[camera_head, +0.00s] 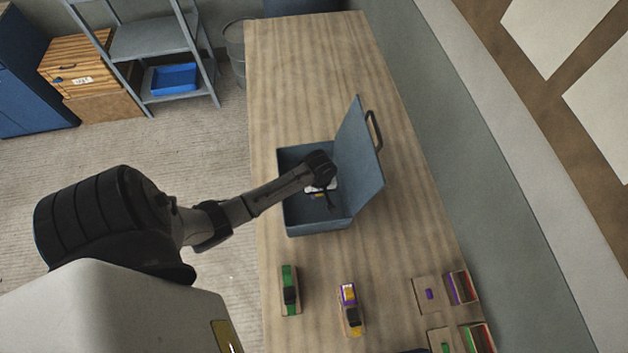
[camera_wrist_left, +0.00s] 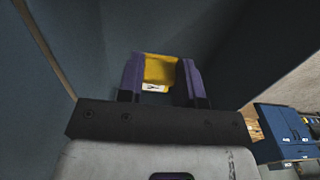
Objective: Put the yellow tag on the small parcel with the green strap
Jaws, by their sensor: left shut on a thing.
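My left gripper (camera_head: 326,193) reaches down into an open blue-grey case. In the left wrist view its two purple-sided fingers (camera_wrist_left: 161,82) are shut on the yellow tag (camera_wrist_left: 160,69), which has a white label below it. In the head view the arm hides most of the tag. A small parcel with a green strap (camera_head: 289,284) lies on the bench in front of the case, with a dark piece on it. My left gripper is well apart from this parcel. My right gripper does not show.
The open case (camera_head: 309,229) stands mid-bench with its lid raised on the right. Another parcel with purple and yellow parts (camera_head: 348,293) lies right of the green-strapped one. Several small boxes (camera_head: 424,304) lie at the bench's near right. The bench (camera_head: 300,60) behind the case is clear.

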